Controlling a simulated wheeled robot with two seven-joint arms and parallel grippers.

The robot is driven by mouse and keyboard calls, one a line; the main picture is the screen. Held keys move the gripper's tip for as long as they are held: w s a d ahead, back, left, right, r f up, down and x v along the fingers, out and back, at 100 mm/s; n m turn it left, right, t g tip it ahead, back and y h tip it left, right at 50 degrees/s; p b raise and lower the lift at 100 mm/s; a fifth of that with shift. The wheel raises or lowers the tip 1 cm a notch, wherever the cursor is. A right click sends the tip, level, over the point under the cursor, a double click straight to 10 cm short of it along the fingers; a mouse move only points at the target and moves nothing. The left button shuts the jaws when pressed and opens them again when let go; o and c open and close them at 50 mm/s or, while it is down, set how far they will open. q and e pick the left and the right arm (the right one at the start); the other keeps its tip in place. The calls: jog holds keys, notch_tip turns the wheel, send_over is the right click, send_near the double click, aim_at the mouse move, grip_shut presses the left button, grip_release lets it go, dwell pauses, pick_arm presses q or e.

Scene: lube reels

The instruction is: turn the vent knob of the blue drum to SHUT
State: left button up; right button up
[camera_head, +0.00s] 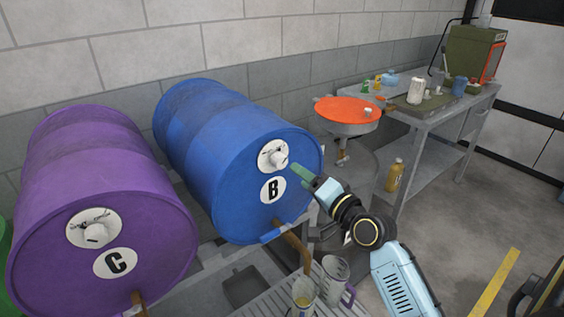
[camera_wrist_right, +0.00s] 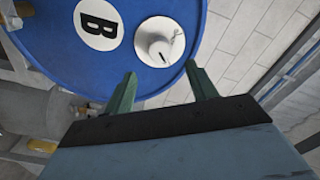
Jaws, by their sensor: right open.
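The blue drum (camera_head: 222,150) lies on its side on a rack, with a "B" label on its end face. Its vent knob (camera_head: 279,158) is a white round knob on a white dial plate above the label. In the right wrist view the knob (camera_wrist_right: 161,50) shows a dark pointer mark; the dial's lettering is too small to read. My right gripper (camera_head: 300,174) has green fingers and is close in front of the drum face, just right of and below the knob. In the right wrist view its fingers (camera_wrist_right: 160,82) are spread and empty, with the knob beyond the tips. My left gripper is out of view.
A purple drum (camera_head: 95,205) marked "C" lies at left. Clear jugs (camera_head: 334,275) stand on the grating below the blue drum's spout (camera_head: 298,245). An orange-topped drain pan (camera_head: 346,110) and a cluttered workbench (camera_head: 430,112) stand right.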

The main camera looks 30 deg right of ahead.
aim_at(283, 163)
jog(key=w, duration=0.9)
jog(key=shift+a, duration=0.4)
jog(key=shift+c, duration=0.4)
jog(key=c, duration=0.9)
